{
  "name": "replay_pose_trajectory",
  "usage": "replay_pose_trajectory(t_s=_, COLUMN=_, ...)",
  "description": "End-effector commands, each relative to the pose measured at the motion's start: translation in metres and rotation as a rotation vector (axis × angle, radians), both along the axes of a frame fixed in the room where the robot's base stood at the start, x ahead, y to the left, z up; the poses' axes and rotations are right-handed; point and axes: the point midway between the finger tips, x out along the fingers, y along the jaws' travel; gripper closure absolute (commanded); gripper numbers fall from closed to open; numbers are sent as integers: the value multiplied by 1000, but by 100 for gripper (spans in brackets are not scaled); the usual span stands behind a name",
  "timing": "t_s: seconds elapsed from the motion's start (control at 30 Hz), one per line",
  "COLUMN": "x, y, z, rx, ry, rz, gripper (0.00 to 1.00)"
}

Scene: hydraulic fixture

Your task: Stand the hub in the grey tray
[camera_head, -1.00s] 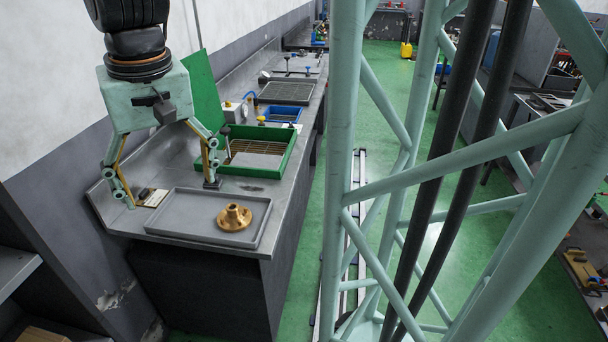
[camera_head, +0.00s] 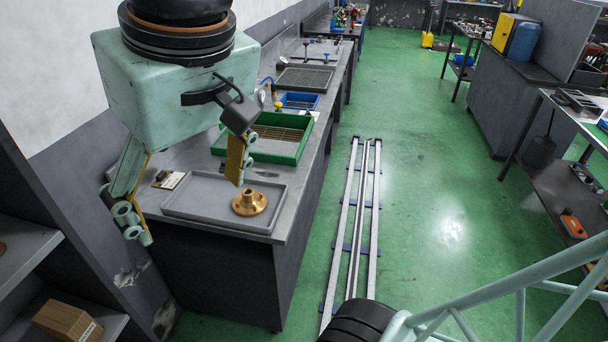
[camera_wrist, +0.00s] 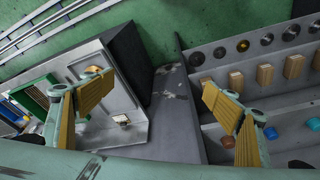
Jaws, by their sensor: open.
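The brass hub (camera_head: 249,202) stands in the grey tray (camera_head: 190,211), toward its right end. Its wide flange is down on the tray floor and its narrower neck points up. It touches nothing but the tray. My gripper (camera_head: 186,205) is open and empty. It hangs above and to the left of the hub in the head view, with one finger in front of the tray's back part. In the wrist view my gripper (camera_wrist: 155,102) has its fingers wide apart, with nothing between them. The hub cannot be made out clearly there; the left finger covers part of the tray area.
A green tray (camera_head: 285,158) with a slatted floor lies behind the grey tray. A small tagged item (camera_head: 168,180) lies left of the grey tray. A shelf with a cardboard box (camera_head: 68,322) is at lower left. Floor rails (camera_head: 352,230) run beside the bench, over open green floor.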

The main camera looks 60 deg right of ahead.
Motion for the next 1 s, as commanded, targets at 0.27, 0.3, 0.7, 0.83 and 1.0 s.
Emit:
replay_pose_trajectory(t_s=0.27, x=-39, y=15, z=-1, rx=-10, ry=-27, rz=79, gripper=19)
replay_pose_trajectory(t_s=0.3, x=-43, y=16, z=-1, rx=-10, ry=-30, rz=87, gripper=19)
replay_pose_trajectory(t_s=0.7, x=-52, y=19, z=-2, rx=-17, ry=-38, rz=112, gripper=19)
replay_pose_trajectory(t_s=0.83, x=-52, y=19, z=-2, rx=-17, ry=-38, rz=112, gripper=19)
replay_pose_trajectory(t_s=1.0, x=-52, y=19, z=-1, rx=-17, ry=-38, rz=112, gripper=19)
